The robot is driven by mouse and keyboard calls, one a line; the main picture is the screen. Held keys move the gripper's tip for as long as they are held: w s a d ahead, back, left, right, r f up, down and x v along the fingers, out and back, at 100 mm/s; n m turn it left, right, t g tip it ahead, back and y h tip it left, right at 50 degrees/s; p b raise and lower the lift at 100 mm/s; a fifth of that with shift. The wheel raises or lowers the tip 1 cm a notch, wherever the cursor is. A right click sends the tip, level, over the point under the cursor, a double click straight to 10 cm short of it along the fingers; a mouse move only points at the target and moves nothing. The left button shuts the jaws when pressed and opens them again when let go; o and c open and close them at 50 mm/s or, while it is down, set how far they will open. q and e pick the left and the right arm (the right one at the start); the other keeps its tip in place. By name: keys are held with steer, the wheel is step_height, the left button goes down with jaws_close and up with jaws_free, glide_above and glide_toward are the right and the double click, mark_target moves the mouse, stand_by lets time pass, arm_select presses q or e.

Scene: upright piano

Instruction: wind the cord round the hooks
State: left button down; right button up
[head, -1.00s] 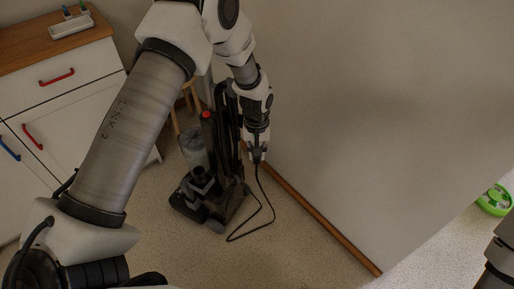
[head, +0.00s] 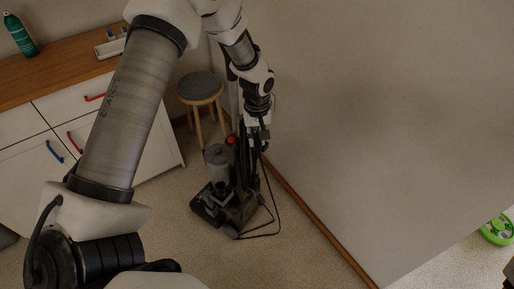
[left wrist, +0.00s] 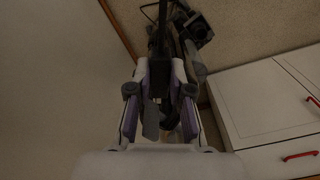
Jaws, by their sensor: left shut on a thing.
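A dark upright vacuum cleaner (head: 217,163) with a clear bin and a red knob stands on the floor beside the wall. Its black cord (head: 277,213) hangs in a loop to the right of the body, from my gripper down to near the floor. My left gripper (head: 260,143) is shut on the cord, close to the upper right side of the vacuum. In the left wrist view my fingers (left wrist: 160,72) stand in front of the vacuum's dark parts (left wrist: 198,30). The hooks cannot be made out; my gripper and arm cover the handle area. My right gripper is out of view.
A grey wall (head: 380,120) with a wooden skirting (head: 318,227) runs close along the vacuum's right side. A round stool (head: 200,88) stands behind it. A white cabinet (head: 150,140) is at left. Open floor (head: 240,265) lies in front.

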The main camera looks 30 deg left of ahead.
arm_select(q)
steer(key=r+p, duration=0.1)
steer(key=r, duration=0.2)
steer(key=r+p, duration=0.2)
steer(key=r, duration=0.2)
steer(key=shift+w+r, duration=0.2)
steer(key=shift+r, duration=0.05)
steer(key=w, duration=1.6)
steer(key=shift+w+d+f+b, duration=0.25)
steer(key=shift+w+b, duration=0.05)
steer(key=shift+b, duration=0.15)
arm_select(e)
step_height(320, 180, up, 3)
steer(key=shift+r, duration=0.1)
